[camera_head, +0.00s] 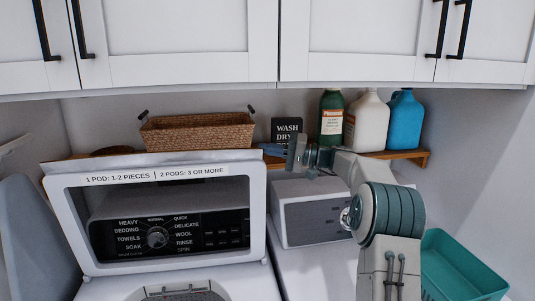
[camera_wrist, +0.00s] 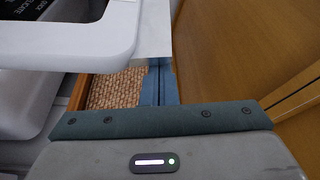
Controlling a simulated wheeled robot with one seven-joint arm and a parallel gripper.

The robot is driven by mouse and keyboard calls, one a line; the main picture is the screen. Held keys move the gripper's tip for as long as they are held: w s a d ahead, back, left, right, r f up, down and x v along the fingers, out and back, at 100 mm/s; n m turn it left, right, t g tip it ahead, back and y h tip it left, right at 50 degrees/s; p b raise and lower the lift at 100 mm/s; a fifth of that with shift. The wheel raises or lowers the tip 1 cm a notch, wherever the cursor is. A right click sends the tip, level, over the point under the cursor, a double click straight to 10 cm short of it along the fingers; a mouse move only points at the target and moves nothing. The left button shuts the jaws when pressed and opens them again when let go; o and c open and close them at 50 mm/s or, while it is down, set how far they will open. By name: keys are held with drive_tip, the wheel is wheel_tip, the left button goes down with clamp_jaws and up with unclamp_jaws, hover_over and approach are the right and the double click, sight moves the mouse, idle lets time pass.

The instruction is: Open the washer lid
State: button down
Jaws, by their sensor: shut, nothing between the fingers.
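The washer lid (camera_head: 257,205) is white-framed with a clear window and a printed pod label. It stands raised, nearly upright, on the left machine, and the dark control panel (camera_head: 155,235) shows through its window. Part of the washer's top opening (camera_head: 185,293) shows below it at the bottom edge. My gripper (camera_head: 270,150) is shut and empty at the lid's top right corner, reaching in from the right. In the wrist view, the blue fingers (camera_wrist: 158,85) are together beside the white lid edge (camera_wrist: 75,58). I cannot tell whether they touch it.
A wooden shelf (camera_head: 415,156) behind holds a wicker basket (camera_head: 197,134), a dark sign (camera_head: 286,130), a green bottle (camera_head: 331,118), a white jug (camera_head: 367,122) and a blue jug (camera_head: 404,120). White cabinets (camera_head: 180,40) hang above. A teal bin (camera_head: 460,265) stands right.

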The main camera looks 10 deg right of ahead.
drive_tip(key=s+f+n+b, duration=0.1)
drive_tip(key=s+b, duration=0.5)
drive_tip(key=b, duration=0.3)
drive_tip(key=shift+s+n+y, duration=0.25)
drive_tip(key=shift+n+y, duration=0.15)
